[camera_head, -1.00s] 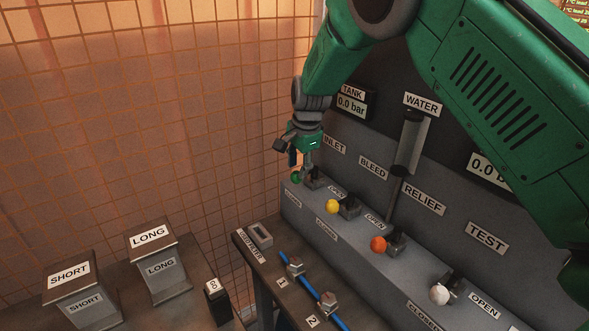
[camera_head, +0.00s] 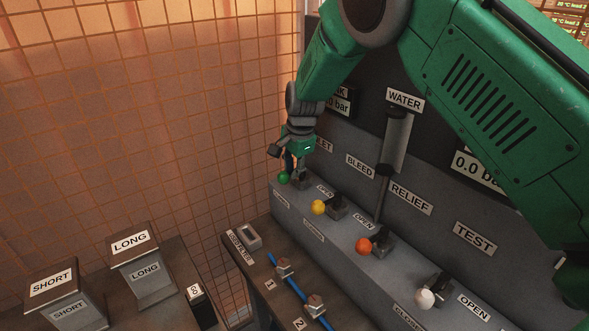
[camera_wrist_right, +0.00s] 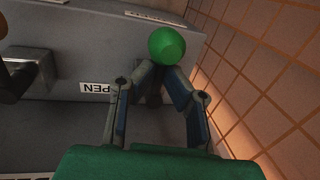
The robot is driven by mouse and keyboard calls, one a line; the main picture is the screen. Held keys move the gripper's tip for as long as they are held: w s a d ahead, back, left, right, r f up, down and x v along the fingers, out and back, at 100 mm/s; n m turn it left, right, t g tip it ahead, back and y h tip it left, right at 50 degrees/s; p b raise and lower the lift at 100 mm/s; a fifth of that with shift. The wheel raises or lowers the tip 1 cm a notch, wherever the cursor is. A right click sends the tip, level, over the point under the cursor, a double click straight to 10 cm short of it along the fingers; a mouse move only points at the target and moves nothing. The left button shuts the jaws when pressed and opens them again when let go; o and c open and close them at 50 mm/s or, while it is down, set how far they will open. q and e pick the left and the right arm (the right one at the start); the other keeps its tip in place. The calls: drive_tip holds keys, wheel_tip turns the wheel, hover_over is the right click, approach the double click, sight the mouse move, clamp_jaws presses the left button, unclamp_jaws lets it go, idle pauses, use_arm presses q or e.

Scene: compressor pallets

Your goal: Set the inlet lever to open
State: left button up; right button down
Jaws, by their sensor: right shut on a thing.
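The inlet lever has a green ball knob (camera_head: 284,177) and stands at the far left end of the row of levers on the grey panel. Its knob sits left of its dark base, a tilt like that of the other levers. My right gripper (camera_head: 290,166) comes down on it from above. In the right wrist view the fingertips (camera_wrist_right: 164,78) close in just under the green knob (camera_wrist_right: 167,46), shut on the lever; the stem is mostly hidden. The INLET label is partly covered by my gripper. My left gripper is not in view.
Levers with yellow (camera_head: 318,207), orange (camera_head: 363,246) and white (camera_head: 425,298) knobs run to the right. An OPEN label (camera_wrist_right: 98,88) lies beside the gripper. A mesh wall (camera_head: 150,120) stands close on the left. SHORT (camera_head: 52,284) and LONG (camera_head: 131,243) bins stand lower left.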

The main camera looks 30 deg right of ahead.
drive_tip(key=shift+s+a+n+p, duration=0.15)
drive_tip(key=shift+s+n+p, duration=0.25)
drive_tip(key=shift+n+p, duration=0.5)
drive_tip(key=n, duration=0.1)
drive_tip(key=d+n, duration=0.1)
drive_tip(key=n, duration=0.1)
drive_tip(key=shift+s+f+g+y+p, duration=0.1)
drive_tip(key=shift+s+g+y+p, duration=0.2)
drive_tip(key=shift+s+y+p, duration=0.1)
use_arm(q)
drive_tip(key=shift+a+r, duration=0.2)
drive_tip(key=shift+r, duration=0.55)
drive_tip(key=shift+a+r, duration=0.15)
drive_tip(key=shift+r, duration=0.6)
use_arm(e)
drive_tip(key=shift+s+f+n, duration=0.1)
drive_tip(key=shift+s+n, duration=0.1)
drive_tip(key=shift+n, duration=0.8)
drive_tip(key=shift+s+d, duration=0.1)
drive_tip(key=shift+d, duration=0.05)
drive_tip(key=shift+f, duration=0.1)
